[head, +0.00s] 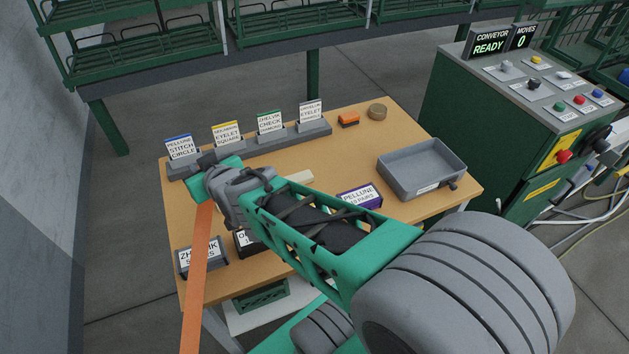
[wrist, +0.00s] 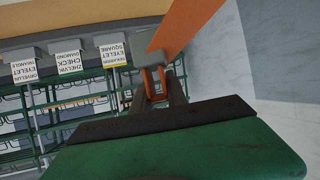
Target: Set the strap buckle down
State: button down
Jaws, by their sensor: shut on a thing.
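My gripper (head: 205,164) is at the left end of the wooden table, level in the picture with the row of cards. It is shut on the strap buckle, which my fingers mostly hide in the head view. In the wrist view the dark fingers (wrist: 160,92) hold the buckle (wrist: 150,62), a grey block beside a small orange part. A long flat orange strap (head: 197,265) runs from the buckle down past the table's left edge in the head view. The strap also shows in the wrist view (wrist: 190,22), running to the top right. I cannot tell whether the buckle touches the table.
A grey card rack (head: 255,145) with several labelled cards lines the table's (head: 375,140) back left. A grey tray (head: 422,170), a purple-edged label (head: 359,197) and an orange block (head: 348,119) are further right. A label holder (head: 202,258) sits at front left. Bare wood shows at back right.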

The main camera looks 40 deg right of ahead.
jog(key=s+d+f+m+h+b, duration=0.1)
jog(key=s+d+f+b, duration=0.2)
jog(key=d, duration=0.6)
jog(key=s+d+f+m+h+b, duration=0.1)
jog(key=s+d+f+b, duration=0.15)
jog(key=d, duration=0.65)
jog(key=s+d+m+h+b, duration=0.15)
jog(key=s+d+b, duration=0.25)
jog(key=s+d, duration=0.9)
send_over(339, 179)
notch_tip(339, 179, down, 9)
jog(key=shift+s+r, duration=0.1)
jog(key=shift+r, duration=0.05)
jog(key=shift+f+b, duration=0.3)
jog(key=shift+f, duration=1.45)
